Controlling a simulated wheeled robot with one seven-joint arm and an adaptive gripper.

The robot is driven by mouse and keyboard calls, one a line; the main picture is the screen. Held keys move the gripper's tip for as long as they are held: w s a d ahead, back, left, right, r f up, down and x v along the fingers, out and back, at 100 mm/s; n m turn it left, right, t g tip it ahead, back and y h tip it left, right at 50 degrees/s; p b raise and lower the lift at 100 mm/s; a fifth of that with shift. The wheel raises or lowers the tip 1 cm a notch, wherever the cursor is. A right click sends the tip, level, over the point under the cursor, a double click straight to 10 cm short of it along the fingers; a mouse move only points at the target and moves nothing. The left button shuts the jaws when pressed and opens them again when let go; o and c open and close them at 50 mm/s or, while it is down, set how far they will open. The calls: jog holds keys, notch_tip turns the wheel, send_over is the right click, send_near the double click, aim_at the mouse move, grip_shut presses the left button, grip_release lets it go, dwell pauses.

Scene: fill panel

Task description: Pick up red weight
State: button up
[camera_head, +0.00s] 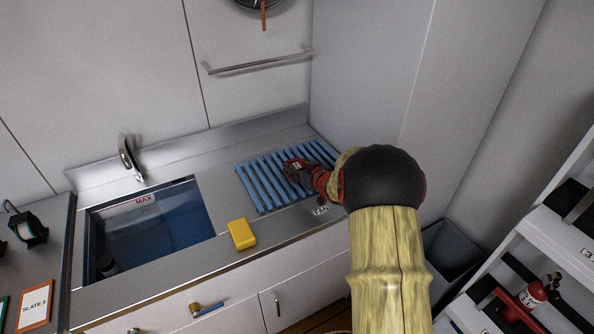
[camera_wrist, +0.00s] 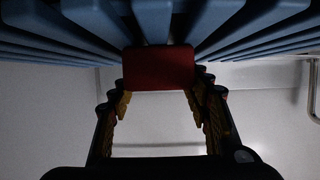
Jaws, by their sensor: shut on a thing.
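The red weight (camera_wrist: 158,68) is a dark red block between the two fingertips of my gripper (camera_wrist: 158,88) in the wrist view. The fingers are shut on its sides, and it lies close against the blue slats. In the head view my gripper (camera_head: 297,170) is over the blue slatted rack (camera_head: 262,187), right of the sink. There the weight is hard to tell apart from the reddish gripper parts. I cannot tell whether the weight still touches the rack.
A water-filled sink (camera_head: 150,245) with a tap (camera_head: 130,158) is to the left. A yellow sponge-like block (camera_head: 242,234) lies on the counter's front. A wall meets the counter on the right.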

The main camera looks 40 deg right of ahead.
grip_shut()
jog(key=shift+w+d+r, duration=0.1)
jog(key=shift+w+r, duration=0.1)
jog(key=shift+r, duration=0.15)
